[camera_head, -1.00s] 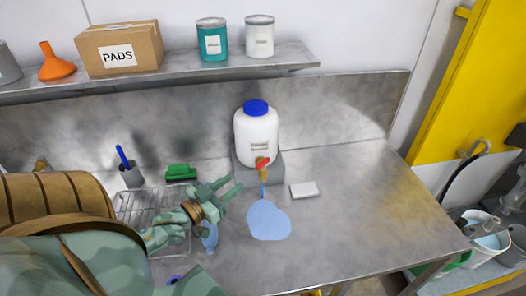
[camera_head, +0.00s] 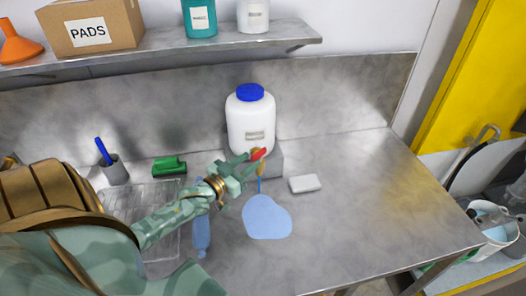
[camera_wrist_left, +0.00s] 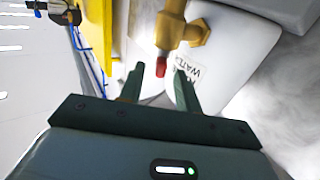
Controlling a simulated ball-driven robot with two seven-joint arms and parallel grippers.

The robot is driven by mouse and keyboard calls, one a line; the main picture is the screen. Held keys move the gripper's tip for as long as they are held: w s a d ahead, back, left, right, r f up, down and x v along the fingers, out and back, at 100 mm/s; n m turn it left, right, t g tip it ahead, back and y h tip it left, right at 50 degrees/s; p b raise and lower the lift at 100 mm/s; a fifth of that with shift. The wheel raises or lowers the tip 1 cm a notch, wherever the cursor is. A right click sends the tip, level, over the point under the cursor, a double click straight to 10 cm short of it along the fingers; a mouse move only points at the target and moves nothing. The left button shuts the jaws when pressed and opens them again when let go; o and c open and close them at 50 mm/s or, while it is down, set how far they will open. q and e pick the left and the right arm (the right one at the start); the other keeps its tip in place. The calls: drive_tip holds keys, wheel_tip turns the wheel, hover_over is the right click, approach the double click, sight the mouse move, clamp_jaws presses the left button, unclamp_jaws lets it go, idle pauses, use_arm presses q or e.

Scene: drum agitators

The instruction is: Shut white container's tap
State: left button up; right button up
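The white container (camera_head: 250,128) with a blue lid stands on a grey block (camera_head: 278,162) at the back of the metal bench. Its brass tap with a red handle (camera_head: 259,153) is at its lower front. A thin blue stream (camera_head: 259,185) runs below the tap to a blue puddle (camera_head: 267,217). My left gripper (camera_head: 250,166) is at the tap, partly covering it. In the left wrist view the gripper (camera_wrist_left: 160,72) is open and empty, with the red handle's end (camera_wrist_left: 161,69) between the fingertips; contact cannot be told. The brass tap body (camera_wrist_left: 177,32) is beyond. My right gripper is out of view.
A white block (camera_head: 305,183) lies right of the puddle. A green brush (camera_head: 169,166), a grey cup (camera_head: 115,171) and a wire rack (camera_head: 140,200) are to the left. A shelf (camera_head: 165,53) is above. The bench's right side is clear.

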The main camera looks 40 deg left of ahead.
sight(266, 149)
use_arm(q)
drive_tip(key=w, duration=0.7)
drive_tip(key=shift+w+d, duration=0.1)
drive_tip(key=shift+d, duration=0.05)
clamp_jaws()
